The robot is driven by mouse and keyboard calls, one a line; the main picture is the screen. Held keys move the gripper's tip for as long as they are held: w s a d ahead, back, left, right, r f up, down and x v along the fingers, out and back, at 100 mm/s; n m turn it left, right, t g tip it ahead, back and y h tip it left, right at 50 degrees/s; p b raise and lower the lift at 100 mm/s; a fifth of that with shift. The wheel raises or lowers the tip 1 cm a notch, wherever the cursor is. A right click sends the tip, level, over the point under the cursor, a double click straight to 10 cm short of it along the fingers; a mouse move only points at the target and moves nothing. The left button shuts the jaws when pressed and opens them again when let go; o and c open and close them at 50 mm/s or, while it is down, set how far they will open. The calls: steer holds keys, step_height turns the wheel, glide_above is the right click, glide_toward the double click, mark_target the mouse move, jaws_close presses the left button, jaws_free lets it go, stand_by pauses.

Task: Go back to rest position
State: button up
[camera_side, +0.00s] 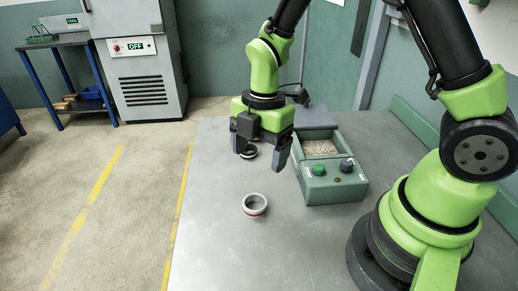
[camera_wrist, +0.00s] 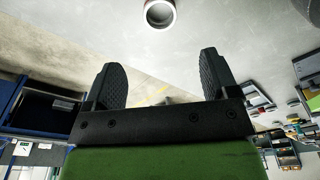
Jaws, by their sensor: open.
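My gripper (camera_side: 261,155) hangs above the metal table with its two dark fingers spread apart and nothing held between them. In the wrist view my gripper (camera_wrist: 162,75) also shows open and empty. A grey ring with a red band (camera_side: 255,206) stands on the table in front of the gripper, apart from it. One round ring (camera_wrist: 160,13) shows at the top edge of the wrist view, partly cut off.
A green grinder box (camera_side: 333,188) with a green button, a dark knob and a grit-filled well stands right of the gripper. The table (camera_side: 215,225) is clear at the front left. A grey cabinet (camera_side: 143,75) and a blue bench (camera_side: 75,60) stand beyond it.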

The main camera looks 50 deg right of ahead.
steer(key=w+d+r+m+t, duration=0.25)
steer(key=r+m, duration=0.25)
steer(key=r, duration=0.3)
steer(key=w+d+r+m+t, duration=0.2)
steer(key=d+r+m+t, duration=0.15)
steer(key=r, duration=0.45)
steer(key=w+d+r+m+t, duration=0.25)
steer(key=r+m, duration=0.25)
steer(key=r, duration=0.3)
steer(key=s+d+r+m+t+h, duration=0.15)
steer(key=s+r+m+t, duration=0.35)
steer(key=r, duration=0.5)
steer(key=s+d+r+m+t+h, duration=0.1)
steer(key=s+r+m+t+h, duration=0.2)
steer(key=s+r+m, duration=0.5)
steer(key=s+a+f+n+g+y, duration=0.1)
steer(key=s+a+f+g+y, duration=0.1)
steer(key=f, duration=0.9)
steer(key=s+a+f+n+g+y, duration=0.2)
steer(key=a+f+g, duration=0.4)
steer(key=f, duration=0.5)
steer(key=shift+s+a+g+y, duration=0.35)
steer(key=shift+s+y, duration=0.2)
steer(key=shift+s, duration=0.7)
